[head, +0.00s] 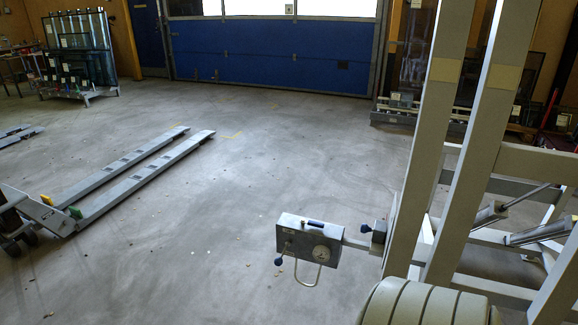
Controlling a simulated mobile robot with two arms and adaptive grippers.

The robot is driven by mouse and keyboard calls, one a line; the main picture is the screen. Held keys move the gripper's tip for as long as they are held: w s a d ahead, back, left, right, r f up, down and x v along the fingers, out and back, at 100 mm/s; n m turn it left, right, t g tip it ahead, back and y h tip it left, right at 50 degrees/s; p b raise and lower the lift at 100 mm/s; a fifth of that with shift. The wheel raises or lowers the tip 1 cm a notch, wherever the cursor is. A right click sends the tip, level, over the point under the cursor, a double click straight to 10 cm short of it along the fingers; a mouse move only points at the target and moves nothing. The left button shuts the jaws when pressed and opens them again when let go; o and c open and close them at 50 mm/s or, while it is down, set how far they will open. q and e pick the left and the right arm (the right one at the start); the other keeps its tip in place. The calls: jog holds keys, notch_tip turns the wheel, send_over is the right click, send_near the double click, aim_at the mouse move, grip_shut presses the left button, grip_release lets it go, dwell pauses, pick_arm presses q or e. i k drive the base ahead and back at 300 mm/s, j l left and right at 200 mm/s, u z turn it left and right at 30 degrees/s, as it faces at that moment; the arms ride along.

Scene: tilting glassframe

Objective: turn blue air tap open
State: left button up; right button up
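A grey control box (309,240) sits at the end of a short arm on the grey tilting frame (452,160). It has a round gauge (320,253) on its front, a dark blue bar-shaped part on top (314,222) and a wire loop below. A blue ball knob (278,261) hangs on a thin lever at its lower left. A second small blue knob (366,228) is on a small grey block beside the frame post. I cannot tell which blue part is the air tap, or its setting. Neither of my grippers is in view.
A grey pallet jack (140,175) stands on the floor at the left. A glass rack (85,60) is at the back left. A blue roll-up door (270,55) closes the back. Frame beams fill the right side.

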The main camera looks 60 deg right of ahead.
aim_at(309, 223)
jog(key=i+z, duration=0.65)
jog(key=z, duration=0.2)
jog(key=i+j+z, duration=0.1)
jog(key=i+z, duration=0.3)
jog(key=i+j+z, duration=0.2)
jog(key=z, duration=0.25)
